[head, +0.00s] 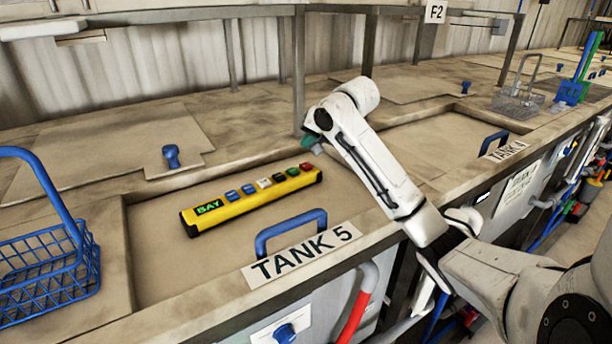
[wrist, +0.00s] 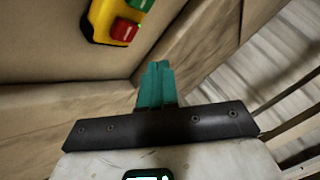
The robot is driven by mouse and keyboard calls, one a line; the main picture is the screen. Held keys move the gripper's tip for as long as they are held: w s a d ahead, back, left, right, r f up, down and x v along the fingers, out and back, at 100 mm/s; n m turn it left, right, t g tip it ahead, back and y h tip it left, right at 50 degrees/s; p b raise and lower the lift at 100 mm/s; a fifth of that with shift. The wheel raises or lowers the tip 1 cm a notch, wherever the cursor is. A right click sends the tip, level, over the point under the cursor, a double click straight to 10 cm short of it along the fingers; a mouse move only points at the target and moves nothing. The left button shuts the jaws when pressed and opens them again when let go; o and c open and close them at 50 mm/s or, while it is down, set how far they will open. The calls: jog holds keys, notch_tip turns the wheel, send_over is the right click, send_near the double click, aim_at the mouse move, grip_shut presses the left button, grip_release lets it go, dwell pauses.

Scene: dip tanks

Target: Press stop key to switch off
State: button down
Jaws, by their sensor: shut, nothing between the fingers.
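A yellow key panel (head: 255,199) lies on the lid of Tank 5, with a green lit "BAY" display at its left end. A row of coloured keys runs along it, with a green key (head: 293,172) and a red key (head: 306,166) at the right end. In the wrist view, the red key (wrist: 124,30) bears a pale mark and sits near the top, with the green key (wrist: 140,4) cut by the edge. My gripper (head: 311,141) is above and just beyond the red end, apart from it. Its teal fingers (wrist: 155,72) are closed together and empty.
A blue handle (head: 291,228) stands in front of the panel, behind the "TANK 5" label (head: 303,254). A blue wire basket (head: 45,272) is at the left. A metal post (head: 299,75) rises behind my gripper. The lid around the panel is clear.

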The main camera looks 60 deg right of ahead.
aim_at(309, 167)
jog(key=shift+f+b, duration=0.6)
jog(key=shift+f, duration=1.2)
jog(key=shift+f, duration=0.1)
dwell(0.5)
jog(key=shift+f, duration=0.3)
jog(key=shift+f, duration=0.5)
dwell(0.9)
jog(key=shift+r, duration=0.1)
jog(key=shift+r+p, duration=0.8)
jog(key=shift+p, duration=0.3)
notch_tip(309, 167, up, 5)
jog(key=p, duration=0.5)
